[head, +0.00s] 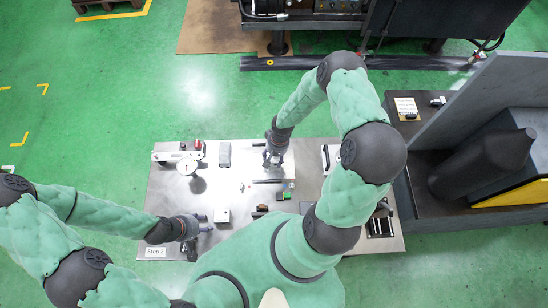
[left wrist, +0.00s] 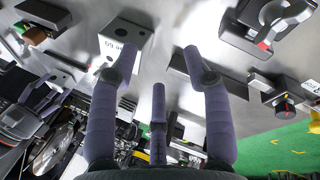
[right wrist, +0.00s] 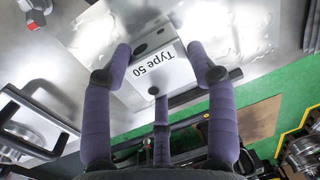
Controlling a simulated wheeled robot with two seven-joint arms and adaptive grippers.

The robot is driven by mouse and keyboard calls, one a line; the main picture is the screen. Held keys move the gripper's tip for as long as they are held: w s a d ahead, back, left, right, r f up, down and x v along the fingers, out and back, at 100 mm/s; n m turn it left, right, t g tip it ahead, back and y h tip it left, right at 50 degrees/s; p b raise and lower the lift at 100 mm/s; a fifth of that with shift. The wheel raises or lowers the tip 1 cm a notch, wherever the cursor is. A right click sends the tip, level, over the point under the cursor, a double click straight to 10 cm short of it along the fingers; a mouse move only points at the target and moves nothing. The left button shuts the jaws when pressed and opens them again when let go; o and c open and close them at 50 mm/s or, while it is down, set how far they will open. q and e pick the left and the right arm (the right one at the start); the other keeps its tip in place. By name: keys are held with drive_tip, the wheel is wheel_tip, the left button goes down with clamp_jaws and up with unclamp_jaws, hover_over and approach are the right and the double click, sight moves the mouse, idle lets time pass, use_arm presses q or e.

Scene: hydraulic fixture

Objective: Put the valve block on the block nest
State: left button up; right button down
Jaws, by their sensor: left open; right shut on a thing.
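My right gripper (head: 273,157) is shut on a pale grey block marked "Type 50" (right wrist: 158,66), which I take for the valve block. The right wrist view shows it between the fingers, with dark holes in its face. My left gripper (head: 204,223) is open and empty, low at the table's front left. A second pale block (head: 222,215) stands just right of its fingers; its upside-down label ends in "60" in the left wrist view (left wrist: 124,36). I cannot clearly make out the block nest.
The metal table (head: 160,205) carries a dial gauge (head: 187,165), a dark grey box (head: 224,154) and a thin dark bar (head: 268,181). Small dark parts lie near the front middle. A dark bench with a grey panel (head: 480,105) stands at right.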

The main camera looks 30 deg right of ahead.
drive_tip(key=shift+f, duration=0.15)
drive_tip(key=c, duration=0.8)
unclamp_jaws()
drive_tip(key=o, duration=0.4)
drive_tip(key=shift+o, duration=0.2)
